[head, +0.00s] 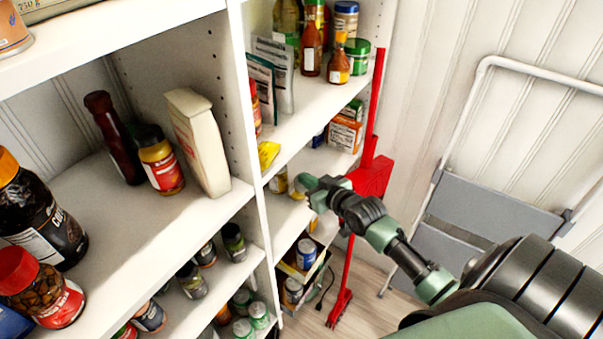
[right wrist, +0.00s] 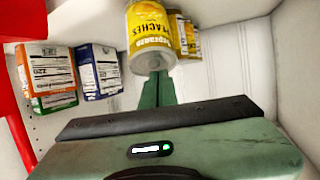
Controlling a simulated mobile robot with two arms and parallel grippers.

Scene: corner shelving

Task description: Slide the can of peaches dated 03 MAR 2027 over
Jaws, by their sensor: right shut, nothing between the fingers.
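In the right wrist view, a yellow can of peaches (right wrist: 150,32) appears upside down, straight beyond my fingers. A second yellow can (right wrist: 184,38) stands close by, partly hidden by the first. I cannot read a date on either. My right gripper (right wrist: 157,88) is shut and empty, its fingertips right at the near can's end in the picture; I cannot tell whether they touch. In the head view, my right gripper (head: 304,183) reaches into the right-hand shelf bay, beside a yellow can (head: 279,181). My left gripper is not in view.
An orange box (right wrist: 46,70) and a blue box (right wrist: 98,72) are on the left in the wrist view. In the head view, a white shelf upright (head: 246,110) divides the bays. A red pole-like tool (head: 374,175) and a folded step ladder (head: 490,215) stand right of the shelves.

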